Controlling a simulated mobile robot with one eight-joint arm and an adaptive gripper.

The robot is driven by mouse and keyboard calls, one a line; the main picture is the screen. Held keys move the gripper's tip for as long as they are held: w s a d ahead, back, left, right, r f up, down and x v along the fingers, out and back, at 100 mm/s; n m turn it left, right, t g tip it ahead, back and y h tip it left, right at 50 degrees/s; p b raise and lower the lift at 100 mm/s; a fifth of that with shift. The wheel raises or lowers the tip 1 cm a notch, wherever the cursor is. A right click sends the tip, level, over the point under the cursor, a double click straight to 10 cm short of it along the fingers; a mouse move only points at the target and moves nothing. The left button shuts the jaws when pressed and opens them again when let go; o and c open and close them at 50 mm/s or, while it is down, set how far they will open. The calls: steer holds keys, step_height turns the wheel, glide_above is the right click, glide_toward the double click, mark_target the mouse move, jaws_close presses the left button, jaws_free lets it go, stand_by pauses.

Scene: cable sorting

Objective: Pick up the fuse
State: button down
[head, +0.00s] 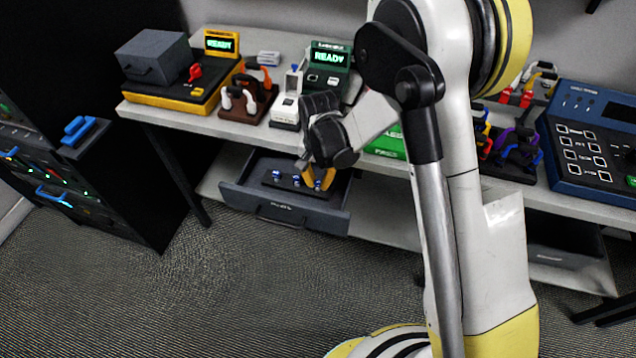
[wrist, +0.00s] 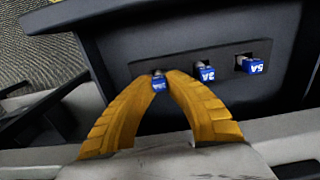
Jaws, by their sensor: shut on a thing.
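Several small blue-capped fuses stand in a dark holder strip inside the open drawer (head: 262,215) under the bench. In the wrist view they carry labels: the right fuse (wrist: 252,66) reads 5A, and the middle fuse (wrist: 206,74) seems to read 3A. The left fuse (wrist: 159,82) has a label too small to read surely. My gripper (head: 318,180) reaches down into the drawer. Its yellow fingertips, also in the wrist view (wrist: 165,78), are shut on the left fuse, which is still at the holder strip. In the head view the gripped fuse is hidden by the fingers.
The bench top (head: 225,126) lies just above the drawer, with a yellow READY device (head: 175,95), a green READY device (head: 327,65) and a blue keypad panel (head: 590,150) on it. A black cabinet (head: 110,190) stands at the left. The carpet before the drawer is clear.

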mark_target(318, 180)
step_height(318, 180, up, 4)
steer(key=shift+r+p, duration=0.1)
steer(key=shift+p, duration=0.95)
steer(key=s+d+r+p, duration=0.5)
steer(key=s+d+r, duration=0.3)
steer(key=r, duration=0.1)
steer(key=shift+d+r, duration=0.15)
steer(key=shift+r, duration=0.1)
steer(key=shift+s, duration=0.1)
